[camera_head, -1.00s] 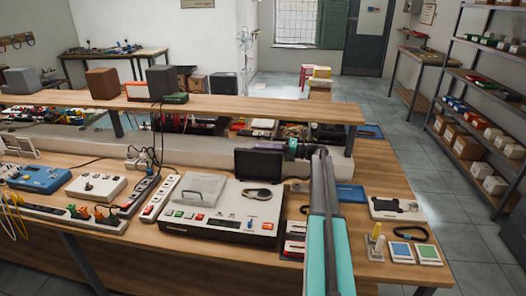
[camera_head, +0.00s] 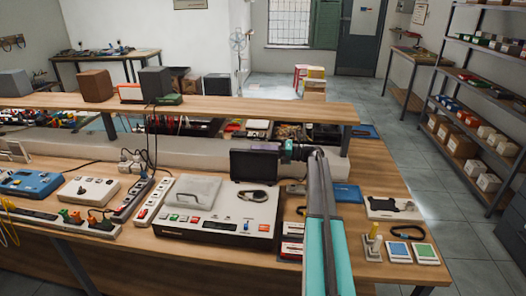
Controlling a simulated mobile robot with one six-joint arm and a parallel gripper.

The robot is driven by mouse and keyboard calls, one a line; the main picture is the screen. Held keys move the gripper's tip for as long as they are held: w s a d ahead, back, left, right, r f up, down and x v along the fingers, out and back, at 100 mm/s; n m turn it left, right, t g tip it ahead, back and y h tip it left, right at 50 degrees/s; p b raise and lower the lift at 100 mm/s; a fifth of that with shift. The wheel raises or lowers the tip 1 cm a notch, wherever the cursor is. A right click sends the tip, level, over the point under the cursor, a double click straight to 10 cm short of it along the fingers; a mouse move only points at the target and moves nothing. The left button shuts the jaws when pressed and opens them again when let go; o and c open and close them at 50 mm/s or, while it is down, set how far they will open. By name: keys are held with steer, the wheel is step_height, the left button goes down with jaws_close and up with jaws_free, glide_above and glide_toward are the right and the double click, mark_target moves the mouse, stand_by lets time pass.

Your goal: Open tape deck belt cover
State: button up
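The tape deck (camera_head: 192,227) is a white and dark box with coloured buttons, lying on the near bench. A light grey lid (camera_head: 192,190) lies on its left top. At its right top, a dark oval loop, perhaps the belt (camera_head: 252,196), lies exposed. A dark flat panel (camera_head: 254,166), probably the belt cover, stands near upright behind the loop. My arm reaches in from the lower right, over the deck's right side. My gripper (camera_head: 285,149) is at the panel's upper right edge. Its fingers are small and dark against the panel; I cannot tell whether they grip it.
A raised wooden shelf (camera_head: 215,108) with boxes runs behind the deck. Power strips (camera_head: 152,203) and a white device (camera_head: 88,190) stand to the left. Small cards (camera_head: 426,252) and a white plate (camera_head: 392,208) lie on the right. Stacked boxes (camera_head: 292,229) sit beside the deck.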

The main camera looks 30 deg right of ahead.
steer(key=b+v, duration=0.3)
steer(key=v, duration=1.1)
steer(key=shift+b, duration=0.3)
steer(key=shift+a, duration=0.1)
